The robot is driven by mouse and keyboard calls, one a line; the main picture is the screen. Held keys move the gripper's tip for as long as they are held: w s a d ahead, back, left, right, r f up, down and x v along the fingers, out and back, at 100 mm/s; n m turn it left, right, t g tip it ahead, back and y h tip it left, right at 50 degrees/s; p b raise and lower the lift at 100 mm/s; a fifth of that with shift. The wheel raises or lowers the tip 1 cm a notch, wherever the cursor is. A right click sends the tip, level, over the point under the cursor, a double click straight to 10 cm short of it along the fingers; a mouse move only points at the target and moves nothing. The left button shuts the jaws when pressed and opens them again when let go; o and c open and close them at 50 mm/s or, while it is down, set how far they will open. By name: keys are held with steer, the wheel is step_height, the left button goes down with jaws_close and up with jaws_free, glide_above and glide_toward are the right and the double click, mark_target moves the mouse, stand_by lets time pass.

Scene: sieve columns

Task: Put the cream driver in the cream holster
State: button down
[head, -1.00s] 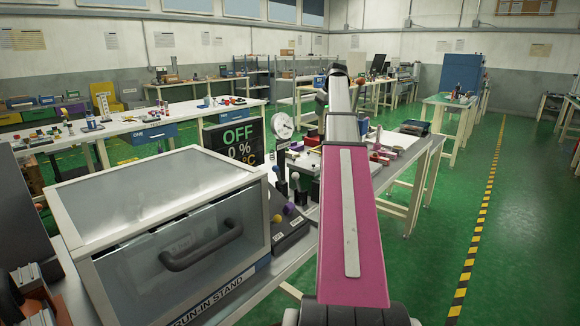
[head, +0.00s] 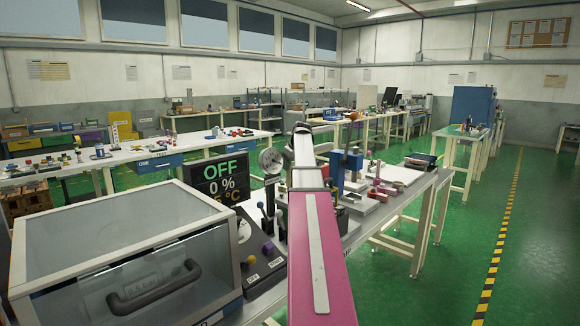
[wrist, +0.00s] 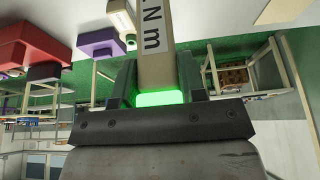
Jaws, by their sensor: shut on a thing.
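In the wrist view my gripper (wrist: 158,88) is shut on a cream driver (wrist: 154,40). The driver's shaft carries dark lettering reading "N m" and runs out of the top of the picture. A bright green glow shows on it between the fingers. A second cream piece (wrist: 120,16) with dark marks shows to the left of the driver, apart from it; I cannot tell whether it is the cream holster. In the head view my own arm hides the gripper and the driver. No holster can be made out clearly there.
A run-in stand with a clear lid (head: 110,230) fills the lower left, beside the OFF display (head: 222,178) and a dial gauge (head: 270,160). The bench behind my arm holds several small items. A red block (wrist: 30,42) and purple block (wrist: 100,44) show in the wrist view.

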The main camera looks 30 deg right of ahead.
steer(key=shift+f, duration=0.1)
steer(key=c, duration=0.7)
jaws_free()
steer(key=v, duration=1.2)
steer(key=shift+d, duration=0.15)
